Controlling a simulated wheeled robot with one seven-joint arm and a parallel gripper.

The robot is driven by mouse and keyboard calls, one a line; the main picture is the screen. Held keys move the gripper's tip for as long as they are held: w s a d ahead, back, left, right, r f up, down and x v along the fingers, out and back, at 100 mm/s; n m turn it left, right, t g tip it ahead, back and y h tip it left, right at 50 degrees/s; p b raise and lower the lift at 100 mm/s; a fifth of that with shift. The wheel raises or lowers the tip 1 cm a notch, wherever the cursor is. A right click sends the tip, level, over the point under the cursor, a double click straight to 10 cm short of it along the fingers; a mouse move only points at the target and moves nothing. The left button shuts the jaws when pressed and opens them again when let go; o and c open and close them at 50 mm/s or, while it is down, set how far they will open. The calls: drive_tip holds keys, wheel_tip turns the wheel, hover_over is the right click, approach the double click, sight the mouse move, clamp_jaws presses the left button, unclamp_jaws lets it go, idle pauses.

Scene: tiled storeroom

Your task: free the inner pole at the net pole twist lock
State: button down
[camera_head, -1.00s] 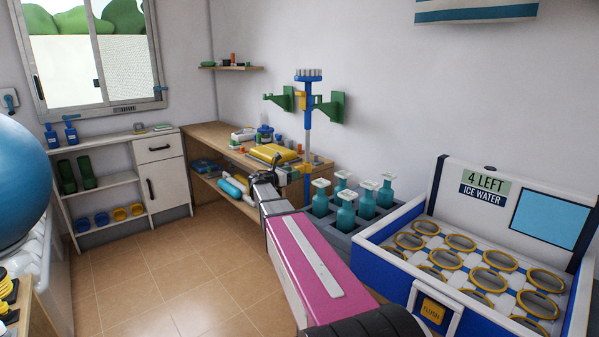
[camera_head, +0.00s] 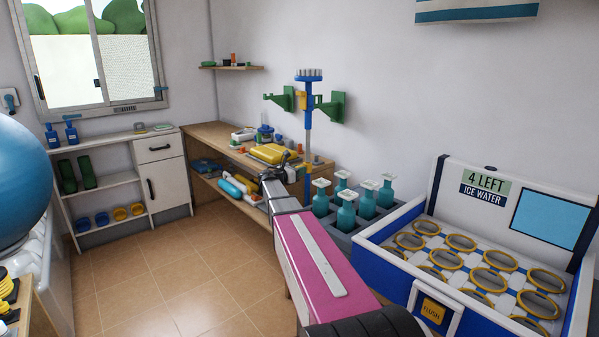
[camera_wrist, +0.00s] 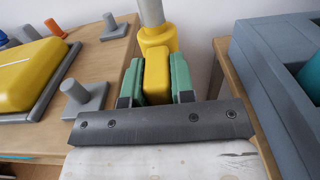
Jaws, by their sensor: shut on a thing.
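The net pole (camera_head: 308,130) stands upright against the wall at the end of the wooden bench, blue with a pale toothed top. In the wrist view its grey shaft (camera_wrist: 152,13) rises out of a yellow collar of the twist lock (camera_wrist: 158,38). A yellow tab of the lock points toward the wrist camera, and my gripper (camera_wrist: 156,72) is shut on it, one green pad on each side. In the head view my gripper (camera_head: 286,165) is at the pole's lower part, small and partly merged with bench items. The lock's far side is hidden.
A wooden bench (camera_head: 207,131) with a yellow case (camera_head: 272,153) lies left of the pole. Grey pegs (camera_wrist: 76,92) stand near the gripper. A grey crate (camera_head: 337,238) of teal bottles and an ice-water box (camera_head: 385,265) are close on the right. The tiled floor is clear.

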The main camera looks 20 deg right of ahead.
drive_tip(key=shift+s+d+n+t+y, duration=0.1)
drive_tip(key=shift+s+n+t+y, duration=0.2)
drive_tip(key=shift+n+t, duration=0.3)
drive_tip(key=shift+s+d+n+t+y, duration=0.3)
drive_tip(key=shift+n+t+y, duration=0.8)
drive_tip(key=shift+t, duration=0.15)
drive_tip(key=shift+s+d+n+t+y, duration=0.3)
drive_tip(key=shift+n+t+y, duration=0.75)
drive_tip(key=shift+t, duration=0.25)
drive_tip(key=shift+s+d+n+t+y, duration=0.3)
drive_tip(key=shift+n+t+y, duration=0.65)
drive_tip(key=shift+t+y, duration=0.25)
drive_tip(key=c, duration=1)
unclamp_jaws()
drive_tip(key=shift+o, duration=0.2)
drive_tip(key=shift+a, duration=0.1)
drive_tip(key=v, duration=1)
drive_tip(key=shift+s, duration=0.35)
